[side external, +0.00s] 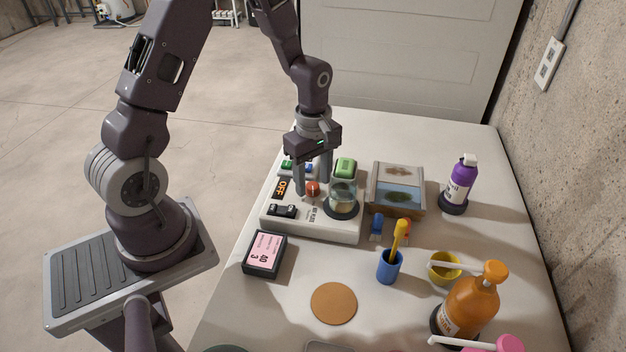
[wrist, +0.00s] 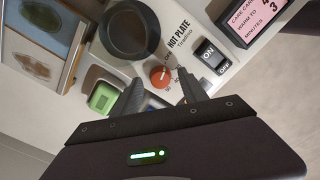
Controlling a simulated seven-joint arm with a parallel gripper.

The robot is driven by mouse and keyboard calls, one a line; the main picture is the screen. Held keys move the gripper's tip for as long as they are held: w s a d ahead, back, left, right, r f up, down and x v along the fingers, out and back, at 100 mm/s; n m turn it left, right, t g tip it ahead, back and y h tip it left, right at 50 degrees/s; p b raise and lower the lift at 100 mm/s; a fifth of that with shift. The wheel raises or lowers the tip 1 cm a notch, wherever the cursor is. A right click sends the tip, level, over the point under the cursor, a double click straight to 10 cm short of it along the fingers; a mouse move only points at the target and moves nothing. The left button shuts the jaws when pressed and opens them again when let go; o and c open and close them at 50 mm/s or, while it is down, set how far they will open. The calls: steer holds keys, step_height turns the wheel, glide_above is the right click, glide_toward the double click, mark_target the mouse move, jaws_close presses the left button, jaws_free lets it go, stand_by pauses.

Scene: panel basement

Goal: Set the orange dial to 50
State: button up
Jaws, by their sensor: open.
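The orange dial (side external: 313,189) is a small round knob on the white hot plate panel (side external: 330,229). In the wrist view the dial (wrist: 160,77) lies between my two fingertips, with small scale marks around it. I cannot read its setting. My gripper (side external: 313,193) is open and points down over the panel, one finger on each side of the dial. I cannot tell whether the fingers touch it. A black rocker switch (wrist: 212,54) marked ON and OFF sits beside the dial.
A glass beaker (side external: 343,188) stands on the panel's round black plate, close to my right finger. A pink card display (side external: 266,252), a framed box (side external: 395,186), a blue cup (side external: 389,266) and bottles stand around.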

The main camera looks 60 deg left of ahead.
steer(key=shift+f, duration=0.35)
jaws_close()
